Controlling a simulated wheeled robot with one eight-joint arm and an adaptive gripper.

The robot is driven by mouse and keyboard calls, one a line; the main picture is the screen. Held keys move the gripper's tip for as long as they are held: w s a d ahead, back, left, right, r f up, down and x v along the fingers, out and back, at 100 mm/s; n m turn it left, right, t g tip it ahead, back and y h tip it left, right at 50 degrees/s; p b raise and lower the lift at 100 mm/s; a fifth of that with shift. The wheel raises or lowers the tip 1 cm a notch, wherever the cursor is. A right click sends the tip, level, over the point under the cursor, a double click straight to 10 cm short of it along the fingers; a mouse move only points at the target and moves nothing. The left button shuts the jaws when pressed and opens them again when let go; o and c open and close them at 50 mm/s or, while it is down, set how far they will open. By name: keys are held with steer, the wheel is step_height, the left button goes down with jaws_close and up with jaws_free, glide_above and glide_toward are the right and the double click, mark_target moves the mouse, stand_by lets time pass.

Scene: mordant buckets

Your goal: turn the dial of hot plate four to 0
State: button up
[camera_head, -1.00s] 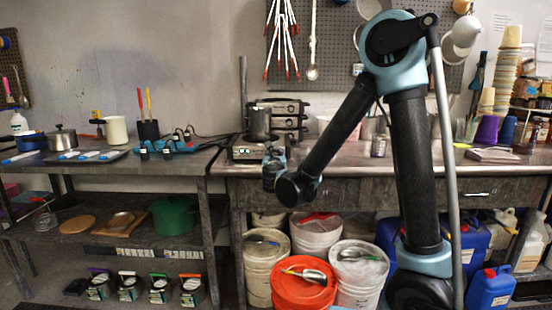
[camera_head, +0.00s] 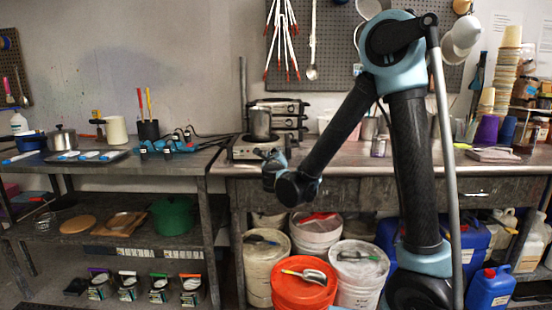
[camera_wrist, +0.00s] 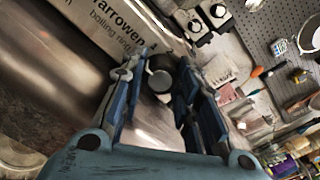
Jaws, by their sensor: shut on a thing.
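The dark round dial (camera_wrist: 160,79) is between my fingers. My gripper (camera_wrist: 154,76) is shut on the dial, with one blue-and-black finger on each side. In the head view my gripper (camera_head: 273,160) is at the front of the hot plate. The dial is hidden there, and its setting cannot be read in either view.
More hot plates (camera_head: 289,110) are stacked behind. The left table holds a power strip (camera_head: 180,146) with plugs and cables, and a tray (camera_head: 88,157). Buckets, including a red one (camera_head: 300,294), stand below the right bench. Bare bench top (camera_head: 340,164) lies right of the hot plate.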

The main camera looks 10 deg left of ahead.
stand_by(0.4)
steer(key=o, duration=1.1)
steer(key=v, duration=1.1)
steer(key=shift+s+d+f, duration=0.1)
steer(key=shift+s+d, duration=0.1)
steer(key=shift+s, duration=0.2)
